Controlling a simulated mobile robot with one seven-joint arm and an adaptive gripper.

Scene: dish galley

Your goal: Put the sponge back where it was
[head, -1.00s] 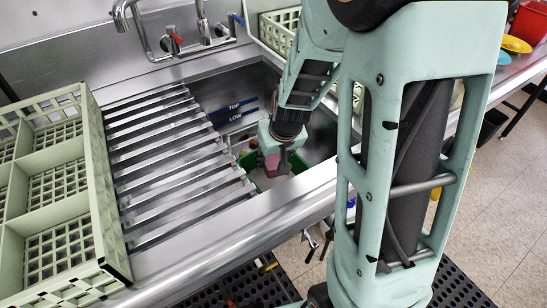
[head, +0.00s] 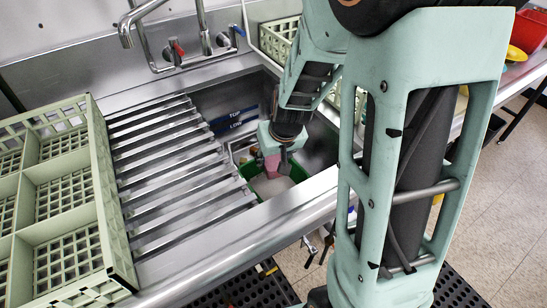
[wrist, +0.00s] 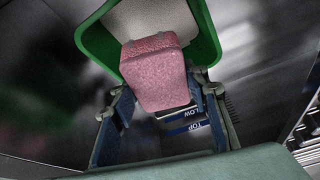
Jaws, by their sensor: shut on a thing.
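The pink sponge (head: 271,164) is held in my gripper (head: 274,155), over the sink. In the wrist view the sponge (wrist: 158,75) is a speckled pink block between the two fingers of my gripper (wrist: 156,98), which is shut on it. A green tub (head: 251,169) with a pale grey-white inside or contents is below the sponge in the sink. In the wrist view the tub's green rim (wrist: 98,40) surrounds a pale area partly hidden by the sponge. I cannot tell whether the sponge touches the tub.
The steel sink (head: 201,101) has blue TOP and LOW marks on its wall. A slatted steel drainboard (head: 170,160) lies left of it, then a pale green dish rack (head: 117,215). Taps (head: 205,40) stand behind. Another pale rack (head: 284,30) is behind the sink.

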